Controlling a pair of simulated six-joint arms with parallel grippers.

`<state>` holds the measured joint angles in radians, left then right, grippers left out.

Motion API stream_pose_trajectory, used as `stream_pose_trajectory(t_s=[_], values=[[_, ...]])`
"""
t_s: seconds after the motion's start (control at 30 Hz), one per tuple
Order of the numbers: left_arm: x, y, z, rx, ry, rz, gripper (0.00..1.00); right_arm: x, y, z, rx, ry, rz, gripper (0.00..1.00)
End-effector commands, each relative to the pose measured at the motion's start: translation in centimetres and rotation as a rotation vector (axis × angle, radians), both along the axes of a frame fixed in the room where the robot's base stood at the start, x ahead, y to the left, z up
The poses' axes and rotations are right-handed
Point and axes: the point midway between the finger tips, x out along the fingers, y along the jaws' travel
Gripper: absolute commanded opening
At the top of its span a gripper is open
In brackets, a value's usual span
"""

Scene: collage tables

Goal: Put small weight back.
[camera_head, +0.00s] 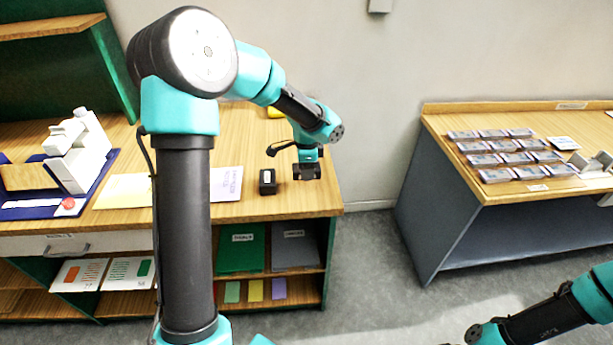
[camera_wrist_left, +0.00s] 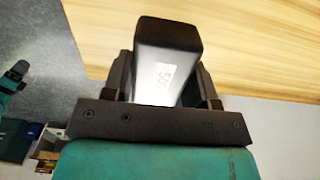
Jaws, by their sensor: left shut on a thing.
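My left gripper (camera_head: 306,172) is above the right end of the left wooden table. In the left wrist view the gripper (camera_wrist_left: 168,98) is shut on a black block-shaped weight (camera_wrist_left: 168,45) with a white label, whose digits seem to start with 50. The weight sits between the two fingers, with the wood top behind it. In the head view the held weight is hard to tell from the dark fingers. Another black weight (camera_head: 268,182) with a pale mark stands on the table just left of the gripper.
The left table (camera_head: 255,206) holds a white device (camera_head: 85,150) on a blue tray, a yellowish sheet (camera_head: 125,190) and a white sheet (camera_head: 227,183). Its right edge is close to the gripper. Another table (camera_head: 500,115) with rows of packets stands right, across a floor gap.

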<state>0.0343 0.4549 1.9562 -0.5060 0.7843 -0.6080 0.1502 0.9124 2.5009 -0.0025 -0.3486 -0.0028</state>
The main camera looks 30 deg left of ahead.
Motion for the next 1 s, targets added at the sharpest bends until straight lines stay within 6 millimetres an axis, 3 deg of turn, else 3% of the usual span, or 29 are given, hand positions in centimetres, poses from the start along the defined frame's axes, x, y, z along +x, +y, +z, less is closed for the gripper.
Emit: stream_pose_trajectory(t_s=[0.33,0.67,1.0], values=[[0.1,0.1,-0.1,0.001,-0.001,0.000,0.12,0.0,0.0,0.0,0.000,0.000,0.000,1.00],[0.1,0.1,-3.3,-0.001,0.001,0.000,0.12,0.0,0.0,0.0,0.000,0.000,0.000,1.00],[0.1,0.1,-3.6,0.000,0.000,0.000,0.12,0.0,0.0,0.0,0.000,0.000,0.000,1.00]])
